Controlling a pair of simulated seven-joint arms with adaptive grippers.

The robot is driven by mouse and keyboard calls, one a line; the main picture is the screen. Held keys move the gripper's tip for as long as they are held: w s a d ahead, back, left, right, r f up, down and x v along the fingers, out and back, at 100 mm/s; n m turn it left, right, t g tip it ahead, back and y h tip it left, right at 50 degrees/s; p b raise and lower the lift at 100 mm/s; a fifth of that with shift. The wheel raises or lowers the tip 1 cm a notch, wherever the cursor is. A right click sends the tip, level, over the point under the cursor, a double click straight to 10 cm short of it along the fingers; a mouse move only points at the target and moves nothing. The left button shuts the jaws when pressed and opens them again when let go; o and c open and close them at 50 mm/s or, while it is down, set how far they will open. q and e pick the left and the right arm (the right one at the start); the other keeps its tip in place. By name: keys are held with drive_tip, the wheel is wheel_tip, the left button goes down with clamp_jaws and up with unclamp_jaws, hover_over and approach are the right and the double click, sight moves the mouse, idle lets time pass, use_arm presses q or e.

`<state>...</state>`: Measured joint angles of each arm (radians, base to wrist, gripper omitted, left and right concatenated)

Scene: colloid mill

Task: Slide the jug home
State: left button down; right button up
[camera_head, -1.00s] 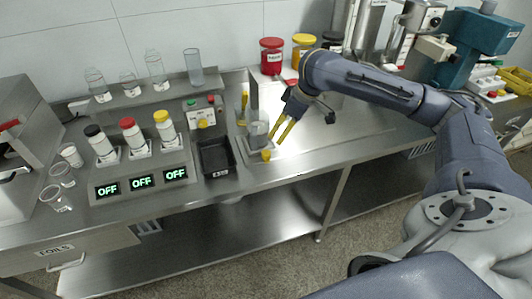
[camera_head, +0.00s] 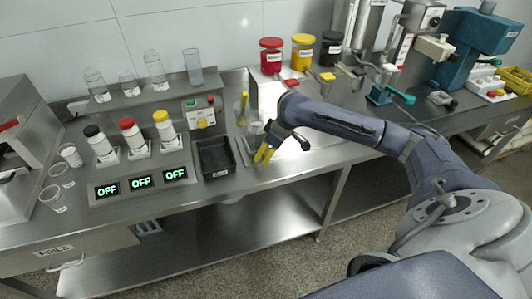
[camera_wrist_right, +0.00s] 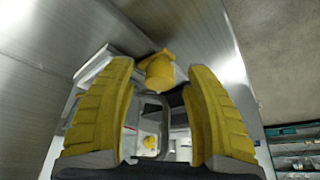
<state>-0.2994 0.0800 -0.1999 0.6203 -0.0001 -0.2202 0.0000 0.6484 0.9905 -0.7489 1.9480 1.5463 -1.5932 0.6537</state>
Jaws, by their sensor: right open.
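The grey, see-through jug (camera_head: 255,129) stands on a low pale base on the steel bench, right of the black tray. It is mostly hidden behind my right gripper (camera_head: 264,155) in the head view. The gripper points down at the front of the base, its yellow fingers apart. In the right wrist view my right gripper (camera_wrist_right: 157,85) is open, with a yellow knob (camera_wrist_right: 157,72) showing beyond and between the fingertips. A grey loop-like shape lies between the fingers; I cannot tell whether it touches them. My left gripper is not in view.
A black tray (camera_head: 215,158) and a small control box (camera_head: 203,116) stand left of the jug. A panel with several capped bottles and OFF displays (camera_head: 141,183) is further left. Red (camera_head: 271,56) and yellow (camera_head: 303,53) jars stand behind. The bench's front edge is close.

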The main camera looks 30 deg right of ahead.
drive_tip(key=shift+f, duration=0.1)
clamp_jaws()
idle(0.5)
